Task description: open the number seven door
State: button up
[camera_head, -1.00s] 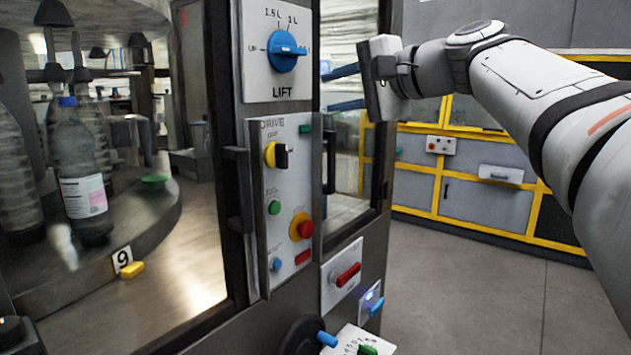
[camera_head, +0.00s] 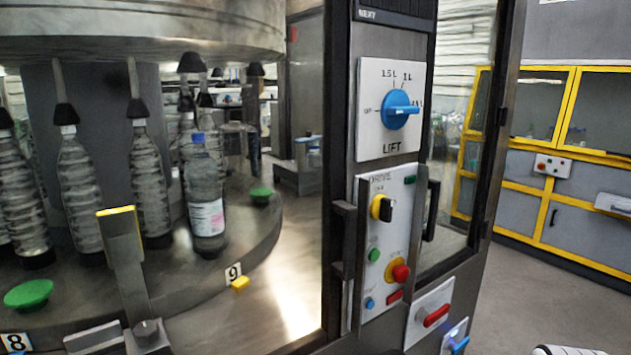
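No door with a number seven is readable in this view. Two plates are readable on the round bottle table: an 8 (camera_head: 15,343) and a 9 (camera_head: 233,273). A dark upright handle (camera_head: 343,240) stands on the frame left of the control panel (camera_head: 385,250). Another dark handle (camera_head: 431,210) sits to the right of the panel, by the glass door (camera_head: 455,170) in a dark frame. That door looks shut. My gripper is out of view; only a small white piece, apparently of my arm, shows at the bottom right edge.
A LIFT plate with a blue knob (camera_head: 401,110) is above the panel. Clear bottles, one with a blue cap (camera_head: 205,190), stand on the round table (camera_head: 255,235). A yellow-topped metal bracket (camera_head: 125,260) is in front. Yellow-framed cabinets (camera_head: 545,190) stand behind open floor at right.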

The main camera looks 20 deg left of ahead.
aim_at(334, 12)
jog(key=u, duration=1.7)
jog(key=k, duration=1.1)
jog(key=z, duration=0.25)
jog(key=i, duration=0.6)
jog(key=z, duration=0.3)
